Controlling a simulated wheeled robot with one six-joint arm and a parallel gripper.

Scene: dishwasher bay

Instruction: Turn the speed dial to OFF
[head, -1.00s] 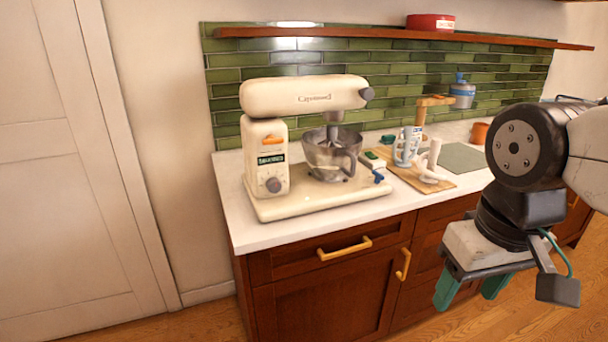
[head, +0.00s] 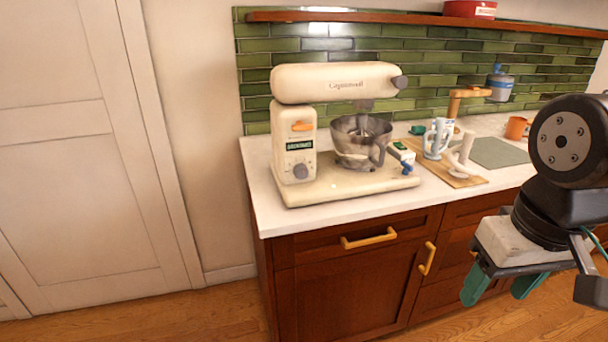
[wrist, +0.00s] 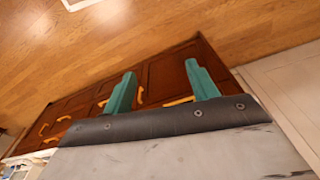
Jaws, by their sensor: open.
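The cream stand mixer (head: 335,78) stands on the left part of the white counter. Its grey round speed dial (head: 300,171) is low on the front of the mixer's column, below a dark label and an orange lever (head: 302,126). The dial's marks are too small to read. My gripper (head: 502,288) hangs in front of the cabinets at the right, below counter height and well apart from the dial. Its two green fingers are spread and empty, also in the wrist view (wrist: 162,90). The mixer and dial are not clearly visible in the wrist view.
A steel bowl (head: 360,142) sits under the mixer head. A shelf (head: 420,19) runs above. Cabinet handles (head: 368,238) stick out below the counter. The floor before the white door (head: 75,150) is clear.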

